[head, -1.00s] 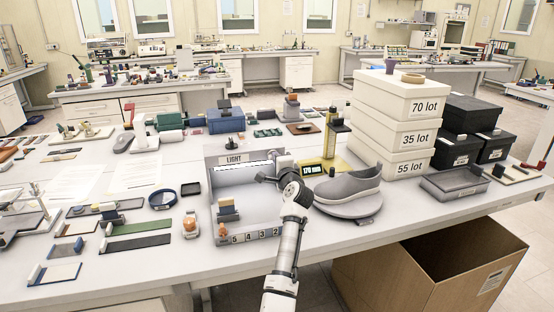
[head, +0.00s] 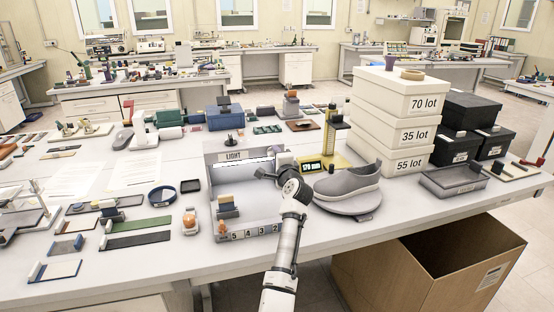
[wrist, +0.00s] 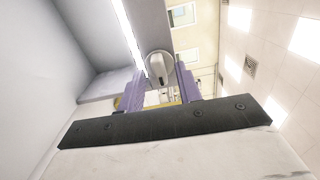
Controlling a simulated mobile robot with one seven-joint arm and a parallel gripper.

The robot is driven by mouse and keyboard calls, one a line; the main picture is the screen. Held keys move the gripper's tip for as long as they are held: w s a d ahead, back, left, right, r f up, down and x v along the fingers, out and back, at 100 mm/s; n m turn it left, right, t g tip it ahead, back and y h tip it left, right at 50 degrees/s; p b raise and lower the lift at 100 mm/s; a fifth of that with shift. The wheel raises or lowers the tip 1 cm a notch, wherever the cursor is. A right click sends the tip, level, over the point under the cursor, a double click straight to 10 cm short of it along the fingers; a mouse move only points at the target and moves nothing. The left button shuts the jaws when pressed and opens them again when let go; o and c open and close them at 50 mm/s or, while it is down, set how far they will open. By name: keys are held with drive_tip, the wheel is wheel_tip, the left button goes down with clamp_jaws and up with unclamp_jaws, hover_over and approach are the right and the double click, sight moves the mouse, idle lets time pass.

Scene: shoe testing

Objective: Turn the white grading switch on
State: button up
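My gripper (head: 262,174) is at the right part of the grey open-front box labelled LIGHT (head: 222,176), partly blending with my wrist in the head view. In the wrist view, the two purple fingers of my gripper (wrist: 159,88) stand apart. A rounded pale grey-white piece with a small dark mark (wrist: 159,64) shows between and beyond them; I cannot tell whether it is the white grading switch or whether the fingers touch it. No switch can be clearly made out in the head view. A bright light strip (wrist: 127,35) shows inside the box.
A grey shoe (head: 347,183) on a round stand and a yellow gauge with a lit display (head: 310,167) stand right of my wrist. White boxes (head: 398,132) are stacked behind. Small samples lie at left.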

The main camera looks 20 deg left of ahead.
drive_tip(key=shift+s, duration=0.1)
drive_tip(key=b+v, duration=0.4)
drive_tip(key=v, duration=0.9)
drive_tip(key=shift+s+d, duration=0.25)
